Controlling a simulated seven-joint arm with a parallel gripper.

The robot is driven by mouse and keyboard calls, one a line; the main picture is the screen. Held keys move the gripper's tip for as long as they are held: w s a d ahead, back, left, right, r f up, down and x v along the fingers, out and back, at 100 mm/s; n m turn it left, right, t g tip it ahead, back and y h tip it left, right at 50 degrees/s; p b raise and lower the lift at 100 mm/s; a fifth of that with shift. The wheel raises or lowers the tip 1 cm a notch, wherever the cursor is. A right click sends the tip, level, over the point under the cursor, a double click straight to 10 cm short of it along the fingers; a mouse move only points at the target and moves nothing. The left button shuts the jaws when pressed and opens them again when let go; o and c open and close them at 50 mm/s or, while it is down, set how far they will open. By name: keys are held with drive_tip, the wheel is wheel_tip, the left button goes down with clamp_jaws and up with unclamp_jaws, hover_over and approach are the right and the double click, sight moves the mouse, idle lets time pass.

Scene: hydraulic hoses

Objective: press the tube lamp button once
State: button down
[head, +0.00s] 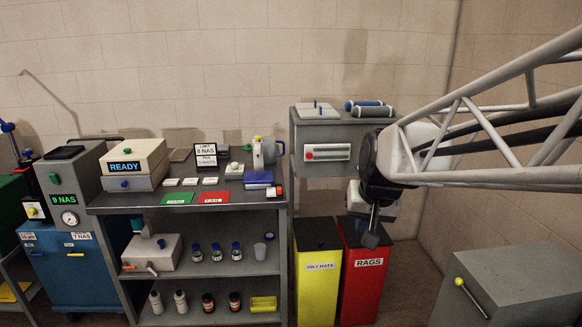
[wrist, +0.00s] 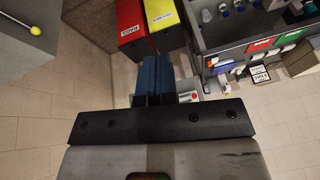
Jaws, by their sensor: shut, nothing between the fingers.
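A white panel (head: 327,152) with a red round button (head: 309,155) and a dark slotted strip is on the front of the grey cabinet at the back. It looks like the tube lamp, but no label can be read. My gripper (head: 370,238) is shut and empty, hanging pointed downward in front of the red bin, lower than the panel and to its right. In the wrist view its two fingers (wrist: 155,75) lie side by side. A small white piece with a red spot (wrist: 188,97) shows just beside them, mostly hidden by my gripper body.
Yellow (head: 318,270) and red (head: 362,275) bins stand below the cabinet (head: 325,123). The shelf bench (head: 250,208) on the left holds bottles, labels and a READY box (head: 135,162). A grey box (head: 520,283) with a yellow-knobbed lever is at lower right.

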sight(360, 168)
drive_tip(key=w+d+f+m+t, duration=0.15)
drive_tip(key=w+d, duration=0.25)
drive_tip(key=w, duration=1.1)
drive_tip(key=w+d+f+m+t, duration=0.1)
drive_tip(key=w+d+f+m, duration=0.2)
drive_tip(key=w, duration=1.2)
drive_tip(key=w+d+f+m+t+h, duration=0.1)
drive_tip(key=w+d+f, duration=0.5)
drive_tip(key=w, duration=0.5)
drive_tip(key=w+d+f+m+t, duration=0.1)
drive_tip(key=w+d+f, duration=0.6)
drive_tip(key=w, duration=0.4)
drive_tip(key=shift+d+f+h, duration=0.2)
drive_tip(key=shift+d+h, duration=0.2)
drive_tip(key=shift+d, duration=0.2)
drive_tip(key=shift+w, duration=0.15)
drive_tip(key=w, duration=0.8)
drive_tip(key=shift+w, duration=0.2)
